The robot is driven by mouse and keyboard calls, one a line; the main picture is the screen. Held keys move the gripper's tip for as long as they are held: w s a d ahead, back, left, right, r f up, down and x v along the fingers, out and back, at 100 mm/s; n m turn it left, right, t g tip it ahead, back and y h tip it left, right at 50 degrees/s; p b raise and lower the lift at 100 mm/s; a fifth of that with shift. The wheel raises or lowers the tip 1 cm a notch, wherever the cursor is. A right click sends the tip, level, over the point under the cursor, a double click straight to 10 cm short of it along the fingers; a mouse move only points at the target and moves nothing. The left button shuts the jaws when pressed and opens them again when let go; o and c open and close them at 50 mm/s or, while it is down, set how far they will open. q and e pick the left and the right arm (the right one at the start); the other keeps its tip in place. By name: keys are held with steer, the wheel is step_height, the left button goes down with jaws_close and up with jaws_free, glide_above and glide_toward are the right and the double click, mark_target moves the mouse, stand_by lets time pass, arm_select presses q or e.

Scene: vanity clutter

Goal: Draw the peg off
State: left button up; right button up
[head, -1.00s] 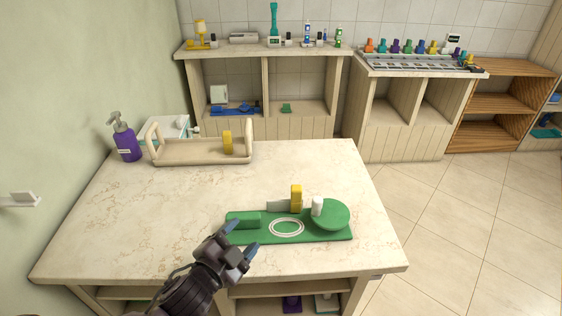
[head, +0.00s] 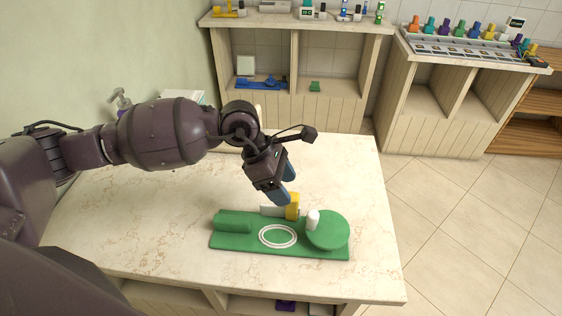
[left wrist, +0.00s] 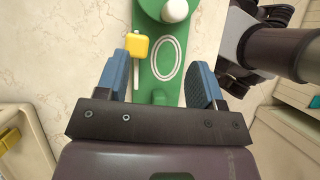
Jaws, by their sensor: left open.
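A white peg (head: 313,219) stands upright on the round disc (head: 331,233) of a green board (head: 228,242). In the left wrist view the peg (left wrist: 175,10) is at the top edge. A yellow block (head: 293,206) with a pale shaft is at the board's back edge; it also shows in the left wrist view (left wrist: 137,46). My left gripper (head: 282,190) is open and empty, above and behind the board, close to the yellow block. In the left wrist view its blue fingers (left wrist: 160,82) are spread, with the board's raised green end between them. My right gripper is not visible.
A white ring outline (head: 278,236) marks the board's middle. My left arm hides most of the tray and soap bottle (head: 119,98) at the back left. The marble tabletop (head: 355,175) is bare around the board. Shelves with small coloured items stand behind.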

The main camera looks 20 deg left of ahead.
mark_target(293, 205)
arm_select(q)
steer(key=shift+y, duration=0.9)
steer(key=f, duration=0.3)
steer(key=w+f, duration=0.1)
steer(key=f, duration=0.2)
steer(key=w+d+f, duration=0.1)
steer(key=f, duration=0.2)
steer(key=shift+w+d+b, duration=0.1)
steer(key=shift+w+b, duration=0.15)
steer(key=shift+b, duration=0.1)
steer(key=shift+d+f, duration=0.1)
steer(key=shift+f, duration=0.2)
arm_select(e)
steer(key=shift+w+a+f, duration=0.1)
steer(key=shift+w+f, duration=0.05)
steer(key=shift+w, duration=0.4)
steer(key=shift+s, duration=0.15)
arm_select(q)
steer(key=c, duration=1)
steer(key=shift+r+p, duration=1.8)
steer(key=shift+r, duration=1.5)
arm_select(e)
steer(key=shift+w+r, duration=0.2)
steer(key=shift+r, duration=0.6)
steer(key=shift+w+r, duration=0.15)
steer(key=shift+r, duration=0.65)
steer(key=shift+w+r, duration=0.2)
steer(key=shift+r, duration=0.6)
